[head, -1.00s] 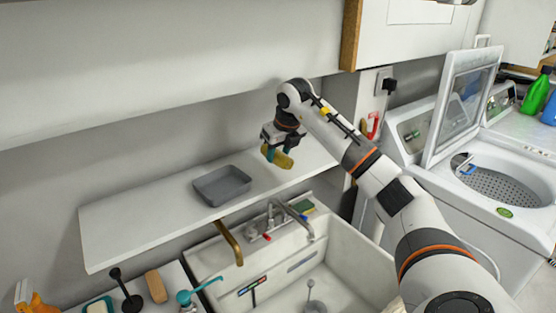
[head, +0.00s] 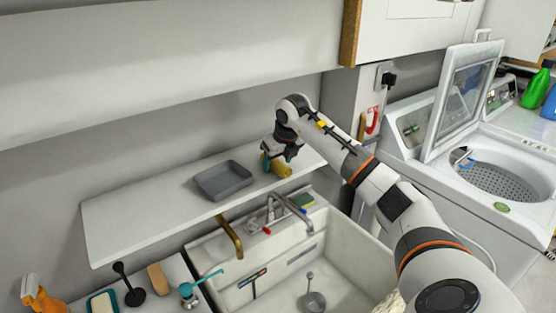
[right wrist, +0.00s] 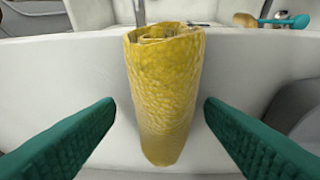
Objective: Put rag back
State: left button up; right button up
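The rag is a yellow, textured roll (head: 281,169) at the right part of the white wall shelf (head: 140,218), near its front edge. In the right wrist view the rag (right wrist: 165,95) lies lengthwise between the fingers on a white surface. My right gripper (head: 276,163) is over the rag. Its teal fingers (right wrist: 158,140) are spread on either side, with a visible gap to the rag on both sides. The head view shows only part of the fingers. My left gripper is in no frame.
A grey tray (head: 222,181) sits on the shelf left of the rag. Below are a sink (head: 345,262) with a faucet (head: 292,210) and a brass-coloured bracket (head: 229,238). An open washing machine (head: 500,185) stands at right. The shelf's left part is clear.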

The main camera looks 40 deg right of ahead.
jog(key=shift+r, duration=0.1)
jog(key=shift+r, duration=0.25)
jog(key=b+v, duration=0.1)
jog(key=v, duration=1)
jog(key=shift+s+r+b, duration=0.2)
jog(key=shift+r+b, duration=0.15)
jog(key=shift+f, duration=0.1)
